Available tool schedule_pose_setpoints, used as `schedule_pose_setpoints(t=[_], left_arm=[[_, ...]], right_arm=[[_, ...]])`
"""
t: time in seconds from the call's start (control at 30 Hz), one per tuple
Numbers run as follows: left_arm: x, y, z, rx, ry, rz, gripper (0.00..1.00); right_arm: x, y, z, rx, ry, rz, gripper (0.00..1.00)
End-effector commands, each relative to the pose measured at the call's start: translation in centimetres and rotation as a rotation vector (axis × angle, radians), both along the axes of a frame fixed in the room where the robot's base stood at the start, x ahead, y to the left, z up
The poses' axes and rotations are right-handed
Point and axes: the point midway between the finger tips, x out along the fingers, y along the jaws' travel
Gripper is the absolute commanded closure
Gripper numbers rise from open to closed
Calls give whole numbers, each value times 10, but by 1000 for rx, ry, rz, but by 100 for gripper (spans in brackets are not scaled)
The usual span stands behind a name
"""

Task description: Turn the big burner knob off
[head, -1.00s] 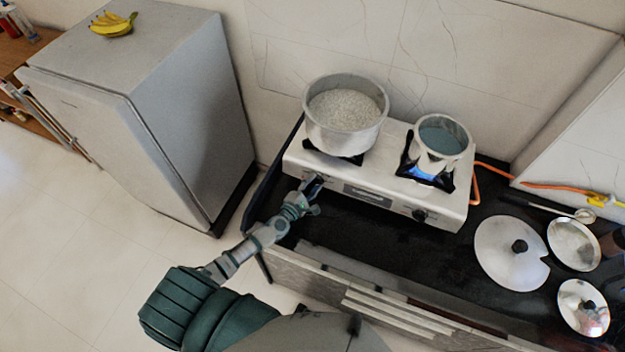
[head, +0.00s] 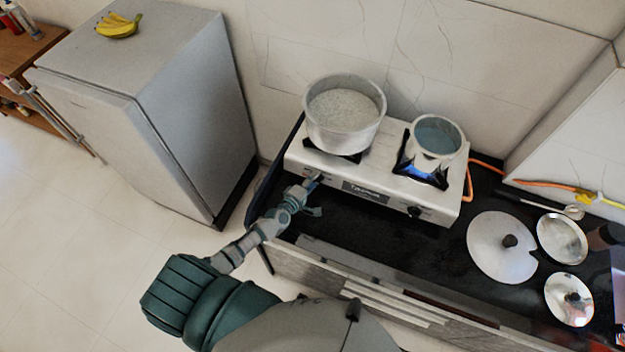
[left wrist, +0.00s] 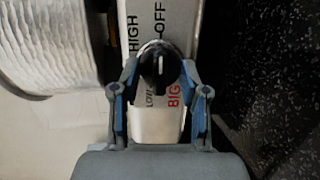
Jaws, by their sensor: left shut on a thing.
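The big burner knob (left wrist: 158,64) is black with a white mark, on the stove front panel; in the left wrist view the mark stands nearly upright, between the printed words HIGH and OFF. LOW and BIG are printed below it. My left gripper (left wrist: 159,74) has its two blue-padded fingers on either side of the knob and is shut on it. In the head view the left gripper (head: 313,182) is at the left end of the stove (head: 350,185) front, and it hides the knob there. My right gripper is not in view.
A large pot (head: 344,125) with pale contents stands on the left burner; no flame shows under it. A smaller pot (head: 437,145) stands over a blue flame on the right. Another knob (head: 415,211) is on the front panel. Lids (head: 490,255) lie on the right counter.

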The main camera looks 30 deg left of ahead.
Motion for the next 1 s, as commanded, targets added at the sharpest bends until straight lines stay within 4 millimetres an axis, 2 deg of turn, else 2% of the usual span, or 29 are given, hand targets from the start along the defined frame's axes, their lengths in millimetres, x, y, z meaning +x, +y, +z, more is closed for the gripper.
schedule_pose_setpoints(t=[0.03, 0.27, 0.3, 0.4, 0.77, 0.87, 1.0], left_arm=[[-4, -3, -6, 3, 14, -8, 90], [-4, -3, -7, 3, 15, -8, 90], [-4, -3, -7, 3, 15, -8, 53], [-4, -3, -6, 2, 14, -7, 30], [-6, -1, -3, 0, 7, -3, 30], [-18, 1, -1, -2, 8, -3, 30], [-47, 6, 5, -1, 9, -3, 30]], right_arm=[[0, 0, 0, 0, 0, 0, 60], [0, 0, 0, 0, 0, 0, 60], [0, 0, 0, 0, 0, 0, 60], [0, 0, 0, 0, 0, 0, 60], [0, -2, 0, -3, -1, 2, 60], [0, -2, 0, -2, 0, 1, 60], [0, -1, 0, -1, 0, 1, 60]])
